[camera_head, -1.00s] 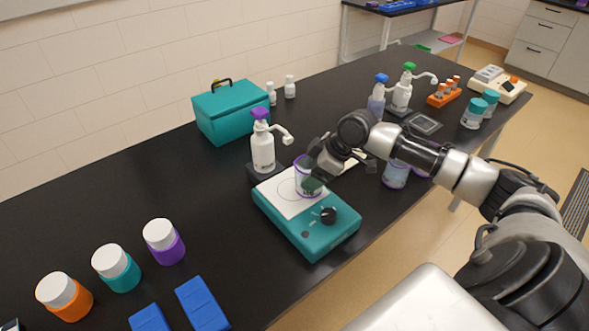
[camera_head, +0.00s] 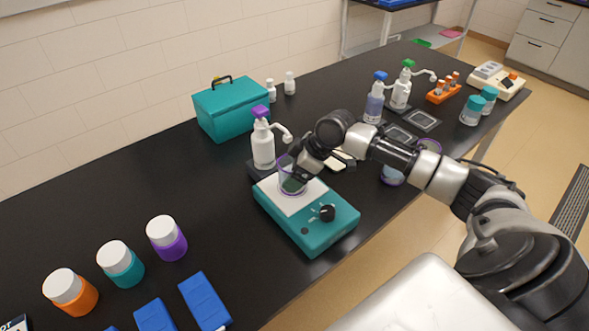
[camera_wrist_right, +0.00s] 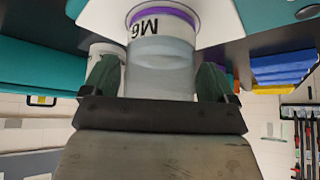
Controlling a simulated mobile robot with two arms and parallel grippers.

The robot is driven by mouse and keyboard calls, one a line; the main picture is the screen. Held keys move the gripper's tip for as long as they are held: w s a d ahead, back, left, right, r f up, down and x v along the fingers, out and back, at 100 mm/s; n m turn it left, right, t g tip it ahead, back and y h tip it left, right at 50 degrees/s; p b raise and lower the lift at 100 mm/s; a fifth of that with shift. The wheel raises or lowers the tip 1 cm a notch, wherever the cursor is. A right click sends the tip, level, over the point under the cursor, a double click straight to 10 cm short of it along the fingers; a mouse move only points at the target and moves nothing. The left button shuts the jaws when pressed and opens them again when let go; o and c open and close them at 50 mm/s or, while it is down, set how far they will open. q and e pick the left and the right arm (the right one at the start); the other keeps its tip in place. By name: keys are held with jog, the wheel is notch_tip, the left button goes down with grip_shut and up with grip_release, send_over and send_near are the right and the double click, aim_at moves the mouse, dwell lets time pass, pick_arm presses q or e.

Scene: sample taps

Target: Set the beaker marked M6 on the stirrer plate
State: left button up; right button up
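The beaker marked M6 (camera_wrist_right: 160,50), clear with a purple rim band, sits between the two dark green fingers of my right gripper (camera_wrist_right: 158,82), which appear closed on its sides. In the head view the beaker (camera_head: 289,184) is over the rear part of the white top of the teal stirrer plate (camera_head: 308,222), partly hidden by my right gripper (camera_head: 298,176). I cannot tell whether its base touches the top. My left gripper is not in view.
A white pump bottle with a purple head (camera_head: 263,148) stands just behind the stirrer plate. A teal case (camera_head: 228,110) is at the back. Several capped jars and blue blocks (camera_head: 203,300) lie at front left. Bare black bench lies left of the plate.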

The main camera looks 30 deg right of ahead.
jog(key=shift+o, duration=0.3)
jog(key=shift+r, duration=0.15)
jog(key=b+v, duration=0.1)
jog(key=v, duration=1.1)
